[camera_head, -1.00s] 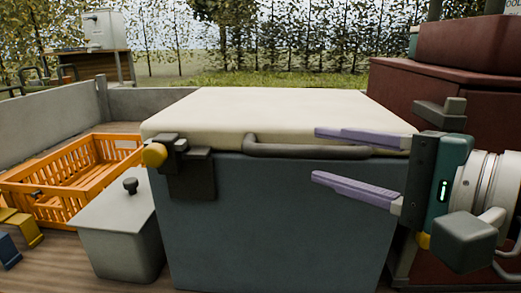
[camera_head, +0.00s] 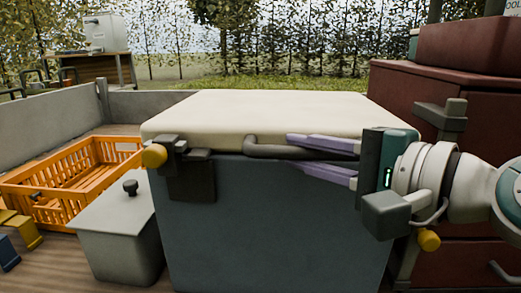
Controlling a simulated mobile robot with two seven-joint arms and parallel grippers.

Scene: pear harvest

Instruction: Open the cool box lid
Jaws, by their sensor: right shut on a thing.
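The cool box (camera_head: 270,220) stands in front of me, a blue-grey body under a cream lid (camera_head: 265,112). The lid lies flat on the body. A dark bar handle (camera_head: 262,148) runs along the lid's front edge. A dark latch (camera_head: 195,172) with a yellow knob (camera_head: 154,156) sits at the front left corner. My right gripper (camera_head: 297,153) reaches in from the right, its purple fingers above and below the handle, shut on it. The fingers hide part of the handle's right half. My left gripper is out of view.
A grey lidded bin (camera_head: 118,235) and an orange crate (camera_head: 75,180) stand left of the cool box. A dark red cabinet (camera_head: 455,100) stands close on the right. Grey side walls (camera_head: 45,130) run along the left and back.

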